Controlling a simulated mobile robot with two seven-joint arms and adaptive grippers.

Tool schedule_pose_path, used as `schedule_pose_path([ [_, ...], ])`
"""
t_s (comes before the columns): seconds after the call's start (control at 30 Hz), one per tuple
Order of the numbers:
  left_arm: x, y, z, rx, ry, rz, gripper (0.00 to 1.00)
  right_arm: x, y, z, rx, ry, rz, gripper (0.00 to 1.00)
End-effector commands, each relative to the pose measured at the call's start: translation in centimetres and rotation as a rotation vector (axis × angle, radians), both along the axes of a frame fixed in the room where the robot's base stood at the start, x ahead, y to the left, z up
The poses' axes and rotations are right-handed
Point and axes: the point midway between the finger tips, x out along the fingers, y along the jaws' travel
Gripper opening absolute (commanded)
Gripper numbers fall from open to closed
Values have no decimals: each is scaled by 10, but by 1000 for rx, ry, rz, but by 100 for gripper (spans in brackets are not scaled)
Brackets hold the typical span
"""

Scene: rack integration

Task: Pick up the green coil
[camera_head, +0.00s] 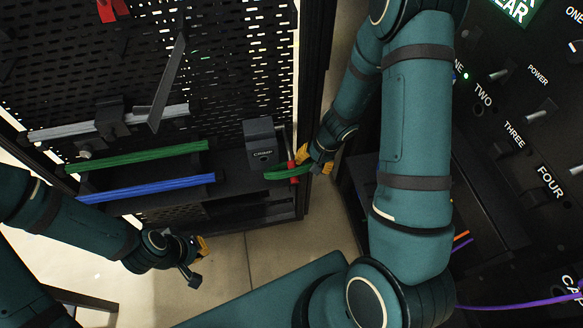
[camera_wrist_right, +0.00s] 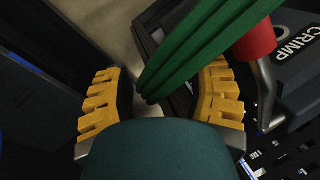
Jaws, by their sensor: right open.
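A short green bundle (camera_head: 287,173), the green coil by its colour, lies beside the crimp box on the rack. In the right wrist view its green strands (camera_wrist_right: 205,45) reach down between the yellow finger pads. My right gripper (camera_head: 318,160) is open around its end; the right wrist view shows the pads (camera_wrist_right: 163,100) spread apart. I cannot tell whether either pad touches it. A longer green bundle (camera_head: 140,155) lies on the rack further left. My left gripper (camera_head: 197,262) hangs low in front of the rack, its fingers apart and empty.
The crimp box (camera_head: 260,142) and a red-handled tool (camera_head: 292,170) stand close to my right gripper. A blue bundle (camera_head: 150,188) and a grey one (camera_head: 60,131) lie at left. A dark labelled panel (camera_head: 530,110) stands at right. Floor (camera_head: 260,245) shows below the rack.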

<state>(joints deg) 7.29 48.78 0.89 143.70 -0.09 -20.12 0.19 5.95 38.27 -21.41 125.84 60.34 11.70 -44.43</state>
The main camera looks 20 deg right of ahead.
Motion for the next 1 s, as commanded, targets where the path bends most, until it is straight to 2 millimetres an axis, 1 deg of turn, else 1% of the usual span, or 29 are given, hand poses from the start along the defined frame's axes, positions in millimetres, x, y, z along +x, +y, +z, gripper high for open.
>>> schedule_pose_path([
  [0.03,0,0,0,0,0,0,0,0,0,1,0,0,0,57],
  [0.07,0,0,0,0,0,0,0,0,0,1,0,0,0,59],
  [0.1,0,0,0,0,0,0,0,0,0,1,0,0,0,45],
  [0.17,0,0,0,0,-1,0,0,0,0,1,0,0,0,24],
  [0.2,0,0,0,0,-1,0,0,0,0,1,0,0,0,10],
  [0.23,0,0,0,0,-1,0,0,0,0,1,0,0,1,0],
  [0.77,0,0,1,0,0,0,0,0,0,1,-1,0,1,0],
  [0.87,0,0,4,0,1,0,0,0,-1,4,-2,0,1,0],
  [1.0,-1,0,12,-1,4,0,0,1,-1,12,0,0,2,0],
])
